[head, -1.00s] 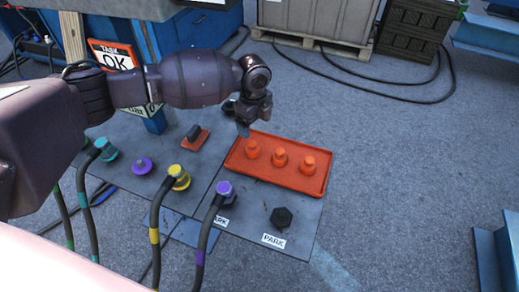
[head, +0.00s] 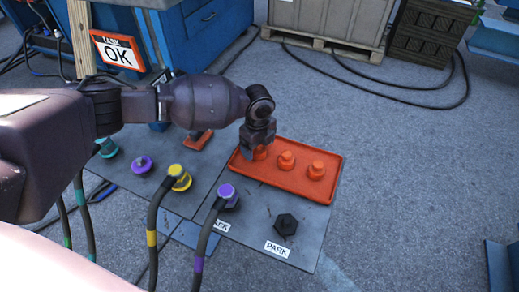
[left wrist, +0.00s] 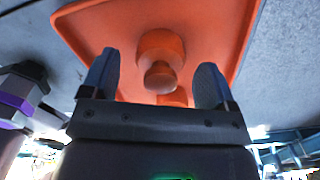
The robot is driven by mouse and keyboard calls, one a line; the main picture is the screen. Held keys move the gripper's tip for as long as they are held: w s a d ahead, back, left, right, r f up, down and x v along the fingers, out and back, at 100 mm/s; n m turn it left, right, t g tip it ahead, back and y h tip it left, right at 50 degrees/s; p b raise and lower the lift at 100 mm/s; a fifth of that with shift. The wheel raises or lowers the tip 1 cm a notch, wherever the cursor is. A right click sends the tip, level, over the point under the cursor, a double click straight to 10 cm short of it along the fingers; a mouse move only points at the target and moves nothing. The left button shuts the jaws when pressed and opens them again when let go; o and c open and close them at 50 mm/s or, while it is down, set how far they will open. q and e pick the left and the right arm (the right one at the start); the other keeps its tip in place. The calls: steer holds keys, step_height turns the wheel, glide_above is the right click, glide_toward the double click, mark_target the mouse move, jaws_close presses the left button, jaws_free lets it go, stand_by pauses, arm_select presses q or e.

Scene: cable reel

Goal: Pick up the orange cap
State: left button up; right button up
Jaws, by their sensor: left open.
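In the left wrist view one cap (left wrist: 160,55) stands between the two open fingers of my left gripper (left wrist: 158,85), with space on both sides. Part of another cap (left wrist: 173,97) shows behind it. The fingers hold nothing. My right gripper is in neither view.
Cables end in a yellow plug (head: 178,177) and a purple plug (head: 228,195) left of the tray. A black hex knob (head: 286,224) sits in front of it, by a PARK label (head: 277,249).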

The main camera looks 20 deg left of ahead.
arm_select(q)
steer(key=shift+f, duration=0.85)
steer(key=shift+r, duration=0.15)
steer(key=c, duration=1.1)
